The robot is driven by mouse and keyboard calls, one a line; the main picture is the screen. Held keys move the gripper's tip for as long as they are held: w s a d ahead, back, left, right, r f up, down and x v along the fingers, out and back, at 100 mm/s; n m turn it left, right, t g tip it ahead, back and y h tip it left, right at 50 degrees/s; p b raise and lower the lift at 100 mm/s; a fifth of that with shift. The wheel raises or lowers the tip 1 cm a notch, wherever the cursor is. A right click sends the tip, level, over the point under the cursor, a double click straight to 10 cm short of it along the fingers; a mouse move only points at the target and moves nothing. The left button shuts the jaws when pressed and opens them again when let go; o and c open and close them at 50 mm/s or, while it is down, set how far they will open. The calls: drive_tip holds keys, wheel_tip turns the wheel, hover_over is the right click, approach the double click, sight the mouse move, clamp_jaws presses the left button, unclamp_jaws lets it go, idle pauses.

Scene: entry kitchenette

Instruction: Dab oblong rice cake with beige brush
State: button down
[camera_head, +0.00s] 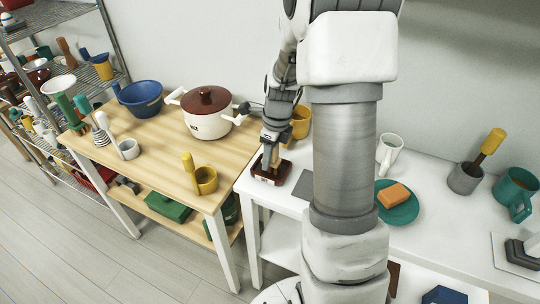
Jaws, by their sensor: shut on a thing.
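My gripper (273,138) points down over the left end of the white table, shut on a beige upright piece that looks like the beige brush (270,160). The brush's lower end meets or hangs just above a small dark red-brown tray-like block (259,177) with light marks on its front; I cannot tell if they touch. An orange oblong block (394,195) lies on a teal plate (405,213) to the right of my arm. It may be the rice cake; I cannot tell for certain.
A grey flat pad (304,185) lies beside the dark block. A yellow mug (300,122) stands behind my gripper, and a white cup (389,152) behind the plate. A lidded pot (207,112) stands on the wooden table to the left. My arm hides the white table's middle.

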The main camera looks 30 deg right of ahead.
idle(0.4)
wheel_tip(320, 180, up, 7)
drive_tip(key=p, duration=0.6)
drive_tip(key=shift+f, duration=0.1)
idle(0.7)
drive_tip(key=a+n, duration=0.1)
drive_tip(key=n, duration=0.1)
drive_tip(key=a+n, duration=0.1)
drive_tip(key=n, duration=0.1)
drive_tip(key=shift+w+f, duration=0.15)
drive_tip(key=shift+f, duration=0.25)
drive_tip(key=a+f+n+g, duration=0.1)
drive_tip(key=a+n, duration=0.2)
drive_tip(key=n, duration=0.3)
drive_tip(key=a+f+n, duration=0.1)
drive_tip(key=a+n, duration=0.1)
drive_tip(key=n, duration=0.5)
drive_tip(key=a+f+n+g, duration=0.1)
drive_tip(key=a+n, duration=0.2)
drive_tip(key=n, duration=0.4)
drive_tip(key=shift+a+f+g, duration=0.1)
drive_tip(key=shift+a+g, duration=0.2)
drive_tip(key=n, duration=0.1)
drive_tip(key=a+n, duration=0.1)
drive_tip(key=n, duration=0.2)
drive_tip(key=shift+a+f+h, duration=0.3)
drive_tip(key=shift+h, duration=0.1)
drive_tip(key=shift+s, duration=0.35)
